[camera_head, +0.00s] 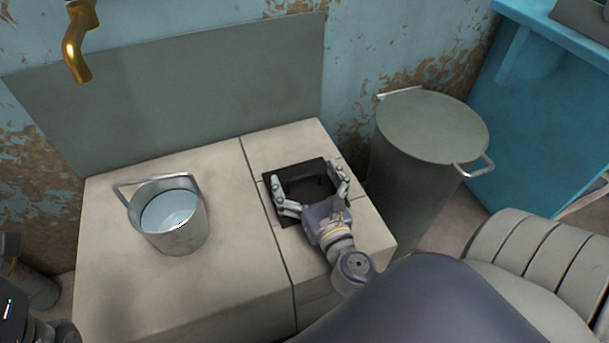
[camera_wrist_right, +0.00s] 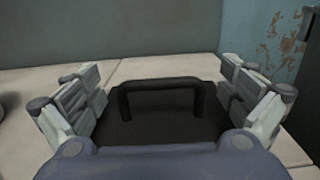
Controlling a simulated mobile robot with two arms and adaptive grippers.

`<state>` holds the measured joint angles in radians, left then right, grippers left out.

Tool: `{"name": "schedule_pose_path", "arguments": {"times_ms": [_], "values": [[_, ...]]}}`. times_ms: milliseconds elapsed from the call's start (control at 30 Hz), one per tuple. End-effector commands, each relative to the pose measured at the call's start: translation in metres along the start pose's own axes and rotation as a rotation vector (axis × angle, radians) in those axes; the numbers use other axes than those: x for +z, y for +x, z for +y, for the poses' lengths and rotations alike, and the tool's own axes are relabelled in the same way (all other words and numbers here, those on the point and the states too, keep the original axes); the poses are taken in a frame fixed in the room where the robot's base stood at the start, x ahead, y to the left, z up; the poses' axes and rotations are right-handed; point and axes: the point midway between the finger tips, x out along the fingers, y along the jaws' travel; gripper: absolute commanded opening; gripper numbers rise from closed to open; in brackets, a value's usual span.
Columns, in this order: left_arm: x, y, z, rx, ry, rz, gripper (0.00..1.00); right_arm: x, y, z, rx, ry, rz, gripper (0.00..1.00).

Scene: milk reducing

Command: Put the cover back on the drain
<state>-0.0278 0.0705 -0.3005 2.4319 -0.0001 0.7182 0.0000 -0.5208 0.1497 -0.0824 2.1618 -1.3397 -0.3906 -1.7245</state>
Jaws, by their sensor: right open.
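The black square drain cover (camera_head: 286,181) lies on the right part of the pale tiled counter. In the right wrist view, the cover (camera_wrist_right: 160,130) has a raised black bar handle (camera_wrist_right: 160,84). My right gripper (camera_head: 313,190) is open over the cover. Its fingers stand on either side of the handle, apart from it, also in the right wrist view (camera_wrist_right: 165,95). No separate drain opening shows; I cannot tell whether one lies under the cover. Part of my left arm shows at the lower left corner of the head view, without clear fingers.
A metal bucket (camera_head: 176,228) with pale liquid stands on the counter's left part. A brass tap (camera_head: 77,45) hangs above at the back. A tall lidded metal bin (camera_head: 425,130) stands right of the counter. A blue cabinet (camera_head: 520,100) is farther right.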

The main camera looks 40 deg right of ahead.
Motion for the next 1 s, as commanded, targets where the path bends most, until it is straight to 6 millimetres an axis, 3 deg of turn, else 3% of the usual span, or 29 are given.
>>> {"name": "schedule_pose_path", "arguments": {"times_ms": [267, 800, 1000], "values": [[0.001, -0.002, -0.001, -0.005, 0.001, -0.006, 0.00, -0.003, -0.014, 0.000, -0.002, 0.000, 0.005, 0.99], [0.001, -0.002, 0.000, -0.003, 0.000, -0.007, 0.00, -0.002, -0.101, 0.000, 0.002, -0.003, 0.005, 0.99], [0.001, -0.002, 0.000, -0.002, 0.000, -0.007, 0.00, -0.001, -0.118, 0.000, 0.001, -0.001, 0.002, 0.99]]}}
